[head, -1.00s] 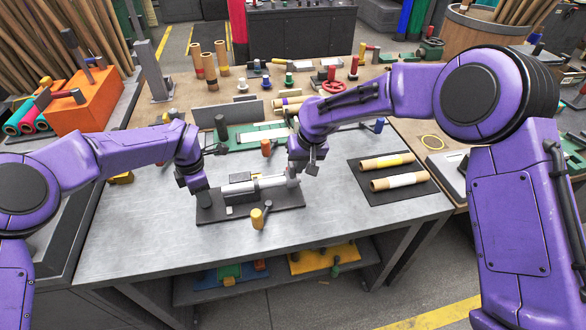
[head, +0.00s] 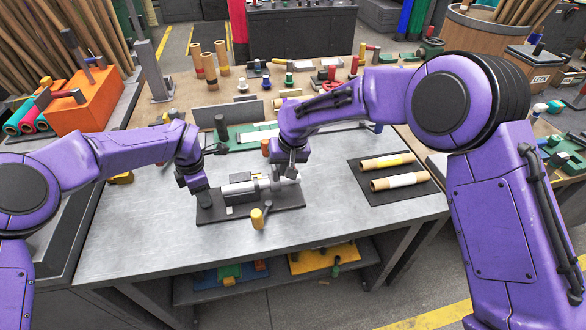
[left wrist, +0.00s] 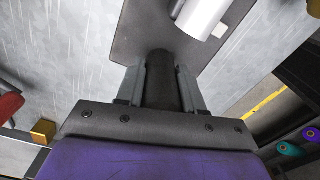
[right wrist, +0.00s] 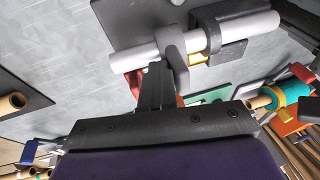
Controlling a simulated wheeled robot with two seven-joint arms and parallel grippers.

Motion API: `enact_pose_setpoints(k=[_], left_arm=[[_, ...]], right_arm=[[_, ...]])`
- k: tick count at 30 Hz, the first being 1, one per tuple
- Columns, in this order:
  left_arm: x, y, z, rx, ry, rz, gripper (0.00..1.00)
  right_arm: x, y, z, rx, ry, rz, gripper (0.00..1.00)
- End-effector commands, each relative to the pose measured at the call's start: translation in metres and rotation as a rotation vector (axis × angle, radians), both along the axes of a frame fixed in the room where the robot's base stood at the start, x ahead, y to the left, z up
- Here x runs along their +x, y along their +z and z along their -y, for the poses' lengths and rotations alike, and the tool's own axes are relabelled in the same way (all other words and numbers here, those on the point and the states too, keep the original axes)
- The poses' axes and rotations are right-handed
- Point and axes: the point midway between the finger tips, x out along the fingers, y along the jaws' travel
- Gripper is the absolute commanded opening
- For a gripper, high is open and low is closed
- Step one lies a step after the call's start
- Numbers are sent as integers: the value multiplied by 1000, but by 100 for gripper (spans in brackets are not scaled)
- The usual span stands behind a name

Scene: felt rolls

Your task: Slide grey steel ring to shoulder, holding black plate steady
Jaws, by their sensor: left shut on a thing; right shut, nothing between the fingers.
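The black plate (head: 285,214) lies on the steel bench and carries a pale shaft (right wrist: 130,58) lying lengthwise, thicker toward its left in the head view. The grey steel ring (right wrist: 174,57) is around the thinner part of the shaft, a short way from the thicker block (right wrist: 232,28) in the right wrist view. My left gripper (head: 203,194) is shut on a black upright post (left wrist: 161,82) at the plate's left end. My right gripper (head: 290,170) is shut and empty; its fingertips (right wrist: 160,70) are right beside the ring, and contact is hard to tell.
A yellow-topped peg (head: 257,218) stands at the plate's front edge. A dark mat (head: 410,193) with two cardboard tubes lies to the right. The front of the bench is clear.

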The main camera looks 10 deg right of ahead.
Motion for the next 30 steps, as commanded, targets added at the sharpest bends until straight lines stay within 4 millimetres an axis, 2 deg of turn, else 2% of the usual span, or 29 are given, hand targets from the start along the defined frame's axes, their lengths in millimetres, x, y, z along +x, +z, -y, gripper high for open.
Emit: enact_pose_setpoints(k=[18, 30], left_arm=[[0, 0, 0, 0, 0, 0, 0], [0, 0, 0, 0, 0, 0, 0]], right_arm=[[0, 0, -29, 1, 1, 1, 0], [0, 5, -26, 1, -1, 1, 0]])
